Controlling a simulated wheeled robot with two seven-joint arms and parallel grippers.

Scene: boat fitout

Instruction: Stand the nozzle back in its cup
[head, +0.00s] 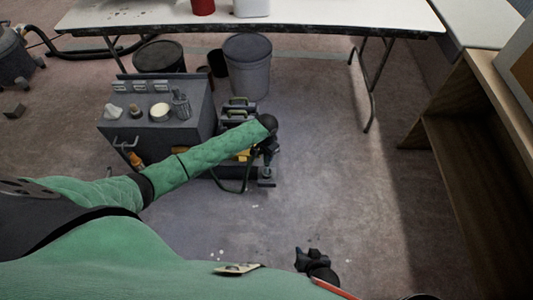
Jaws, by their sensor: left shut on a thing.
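My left arm, in a green sleeve, reaches across the front of a grey cart. My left gripper (267,160) is at the cart's right end, pointing down. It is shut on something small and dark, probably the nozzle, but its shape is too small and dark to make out. A black hose (233,189) curves below the arm and runs up towards this gripper. I cannot make out the cup for certain; dark parts at the cart's right end and my arm hide details. My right gripper (304,257) is low in the view, above the floor, its jaw state unclear.
The grey cart (152,138) carries several small items on top. Grey bucket (248,72) and dark bucket (158,57) stand behind it. A white table (330,14) spans the back; a wooden shelf unit (470,150) stands right. The floor between cart and shelf is clear.

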